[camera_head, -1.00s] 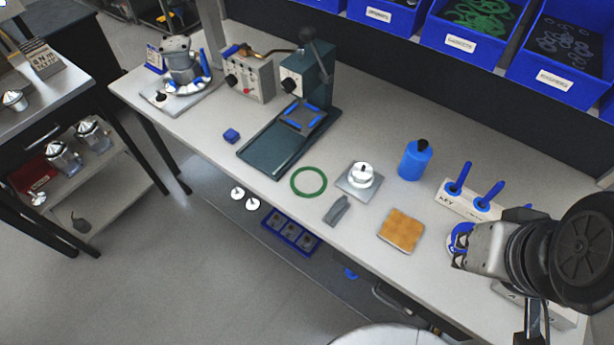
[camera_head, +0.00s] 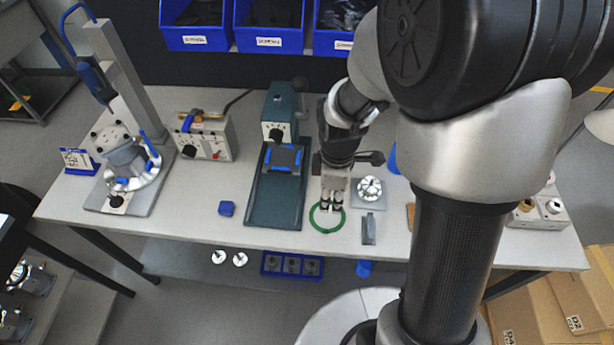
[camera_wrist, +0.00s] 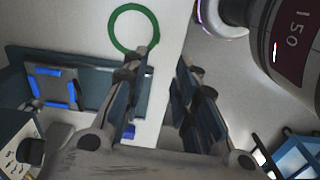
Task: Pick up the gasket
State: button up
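The gasket is a thin green ring (camera_head: 312,222) lying flat on the light grey bench in the head view. It also shows in the wrist view as a green ring (camera_wrist: 114,30) at the upper left. My gripper (camera_head: 331,208) points down over the gasket in the head view and hides part of its far side. In the wrist view my gripper (camera_wrist: 166,62) is open, with a clear gap between its fingers and nothing in it. The left finger's tip overlaps the ring's lower right edge in that view. I cannot tell how high the fingers are above it.
A dark green press (camera_head: 272,205) stands just left of the gasket. A square plate with a round metal part (camera_head: 369,188) is to its right, and a small grey block (camera_head: 369,230) is near the bench's front edge.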

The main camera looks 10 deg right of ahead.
jog(key=b, duration=0.3)
send_over(326, 230)
jog(key=f, duration=1.1)
jog(key=shift+s+d+f, duration=0.15)
jog(key=shift+s+d, duration=0.1)
jog(key=shift+d, duration=0.1)
jog(key=f, duration=0.2)
jog(key=f+b, duration=0.2)
jog(key=f, duration=0.1)
jog(key=shift+w+a+f, duration=0.25)
jog(key=shift+a+f, duration=0.05)
jog(key=shift+a, duration=0.1)
jog(key=shift+c, duration=0.3)
grip_shut()
